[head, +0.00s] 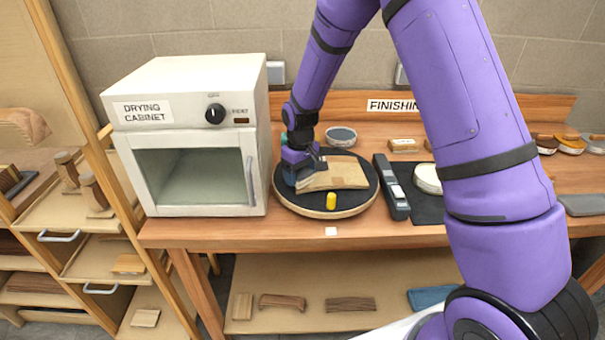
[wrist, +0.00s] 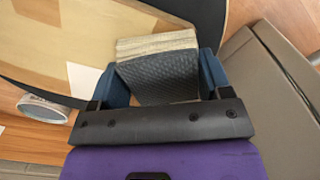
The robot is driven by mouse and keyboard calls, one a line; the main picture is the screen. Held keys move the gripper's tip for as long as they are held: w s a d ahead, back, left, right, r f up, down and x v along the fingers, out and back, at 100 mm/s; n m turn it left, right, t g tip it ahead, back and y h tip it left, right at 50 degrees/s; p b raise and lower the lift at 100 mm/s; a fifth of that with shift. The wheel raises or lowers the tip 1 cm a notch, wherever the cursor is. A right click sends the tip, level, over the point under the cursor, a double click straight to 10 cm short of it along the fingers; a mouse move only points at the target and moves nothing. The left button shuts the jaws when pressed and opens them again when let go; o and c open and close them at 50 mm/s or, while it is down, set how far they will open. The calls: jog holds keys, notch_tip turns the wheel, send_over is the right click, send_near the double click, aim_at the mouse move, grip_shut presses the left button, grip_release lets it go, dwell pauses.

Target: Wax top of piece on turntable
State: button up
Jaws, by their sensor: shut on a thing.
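The piece (head: 345,173), a pale, gently bent wooden panel, lies on the round black turntable (head: 300,204) on the bench. In the wrist view the piece (wrist: 45,45) fills the upper left, with a white patch near its edge. My gripper (head: 302,172) is over the piece's left end. In the wrist view my gripper (wrist: 165,82) is shut on a block-like pad (wrist: 160,72), dark and textured on the side, with a pale layer at its far end. I cannot tell whether the pad touches the piece. A yellow peg (head: 331,201) stands at the turntable's front.
The drying cabinet (head: 190,95) stands close at the left of the turntable. A round tin (head: 340,136) is behind it. A dark long tool (head: 391,187) and a pale round tin (head: 428,178) on a dark mat lie right. My arm hides part of the bench.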

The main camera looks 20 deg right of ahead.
aim_at(300, 172)
jog(key=shift+a+r, duration=0.15)
jog(key=shift+a, duration=0.05)
notch_tip(300, 172, up, 3)
jog(key=shift+s+d+f, duration=0.1)
jog(key=shift+r, duration=2.6)
